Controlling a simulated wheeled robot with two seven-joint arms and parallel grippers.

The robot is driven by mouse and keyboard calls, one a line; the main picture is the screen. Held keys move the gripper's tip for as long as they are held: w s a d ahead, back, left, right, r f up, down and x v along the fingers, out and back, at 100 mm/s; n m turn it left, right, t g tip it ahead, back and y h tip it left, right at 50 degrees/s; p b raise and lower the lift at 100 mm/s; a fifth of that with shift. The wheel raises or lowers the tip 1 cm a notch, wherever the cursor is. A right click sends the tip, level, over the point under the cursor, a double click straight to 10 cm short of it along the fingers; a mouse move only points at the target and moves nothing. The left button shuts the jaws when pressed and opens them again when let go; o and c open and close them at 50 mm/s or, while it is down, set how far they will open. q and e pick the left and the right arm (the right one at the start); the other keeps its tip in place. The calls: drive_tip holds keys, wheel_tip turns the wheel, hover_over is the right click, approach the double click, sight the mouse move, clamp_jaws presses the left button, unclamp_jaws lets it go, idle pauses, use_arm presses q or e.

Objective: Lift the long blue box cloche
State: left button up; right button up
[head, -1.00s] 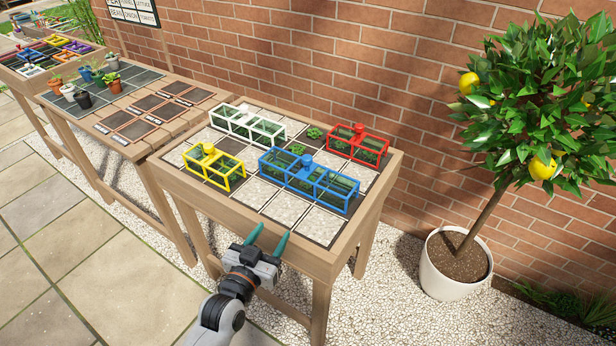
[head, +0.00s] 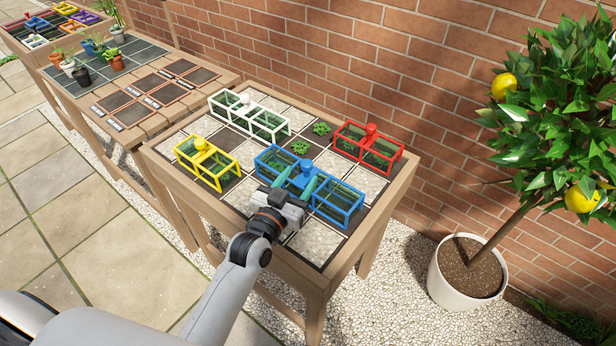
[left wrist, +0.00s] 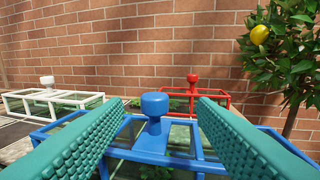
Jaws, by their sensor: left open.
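The long blue box cloche (head: 338,203) sits on the tiled table top, a blue frame with clear panes and a round knob in its middle. The knob (left wrist: 154,112) stands upright in the left wrist view, between and beyond the green fingers. My left gripper (head: 296,186) is open at the near side of the blue cloche, its fingers on either side of the line to the knob. In the left wrist view its fingers (left wrist: 150,130) are apart with nothing held. Whether they touch the frame I cannot tell. My right gripper is not in view.
A yellow cloche (head: 217,166) stands to the left, a long white one (head: 270,127) behind, and a red one (head: 390,152) at the back right. Small green plants (head: 321,128) grow between them. A brick wall (head: 400,60) rises behind the table. A potted lemon tree (head: 465,285) stands right.

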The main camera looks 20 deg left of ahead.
use_arm(q)
drive_tip(key=w, duration=0.3)
drive_tip(key=shift+d, duration=0.2)
drive_tip(key=w, duration=0.5)
drive_tip(key=shift+d+f+p, duration=0.1)
drive_tip(key=shift+p, duration=0.25)
drive_tip(key=shift+s, duration=0.1)
drive_tip(key=shift+c, duration=0.2)
clamp_jaws()
